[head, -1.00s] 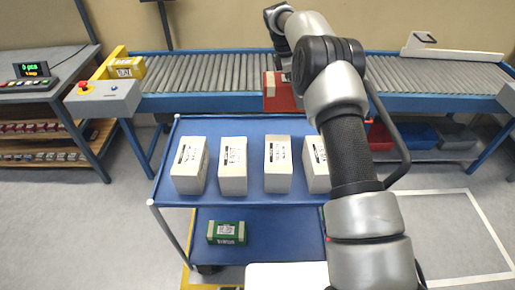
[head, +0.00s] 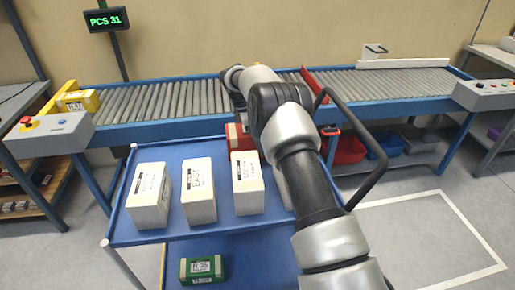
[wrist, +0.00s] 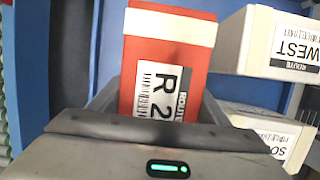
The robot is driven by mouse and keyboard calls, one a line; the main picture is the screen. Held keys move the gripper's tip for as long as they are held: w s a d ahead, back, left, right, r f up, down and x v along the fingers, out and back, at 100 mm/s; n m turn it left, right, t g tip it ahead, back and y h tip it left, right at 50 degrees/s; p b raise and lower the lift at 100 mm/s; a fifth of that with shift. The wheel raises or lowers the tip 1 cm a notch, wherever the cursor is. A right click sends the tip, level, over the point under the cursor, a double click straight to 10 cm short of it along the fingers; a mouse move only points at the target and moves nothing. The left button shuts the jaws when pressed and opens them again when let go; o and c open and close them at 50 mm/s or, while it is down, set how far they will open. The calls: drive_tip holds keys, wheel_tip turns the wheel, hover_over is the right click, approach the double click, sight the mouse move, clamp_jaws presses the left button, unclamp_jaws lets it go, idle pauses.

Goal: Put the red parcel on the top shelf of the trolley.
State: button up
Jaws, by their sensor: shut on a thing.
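The red parcel (wrist: 168,60), with a white band and a label reading "R 2", is between the fingers of my gripper (wrist: 155,100). My gripper is shut on it. In the head view the red parcel (head: 238,137) shows partly behind my arm, at the far edge of the trolley's top shelf. I cannot tell whether it touches the shelf. The trolley's blue top shelf (head: 225,226) holds several white boxes in a row, such as the one at its left (head: 149,197). My arm hides part of the shelf's right side and my gripper in the head view.
White boxes (wrist: 265,42) stand close right of the parcel in the wrist view. A green parcel (head: 201,268) lies on the lower shelf. A roller conveyor (head: 170,100) runs behind the trolley, with a red bar (head: 316,82) across it. Floor at the right is clear.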

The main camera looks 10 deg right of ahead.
drive_tip(key=shift+f, duration=1.4)
drive_tip(key=shift+f, duration=0.1)
drive_tip(key=o, duration=1.5)
drive_tip(key=shift+c, duration=0.2)
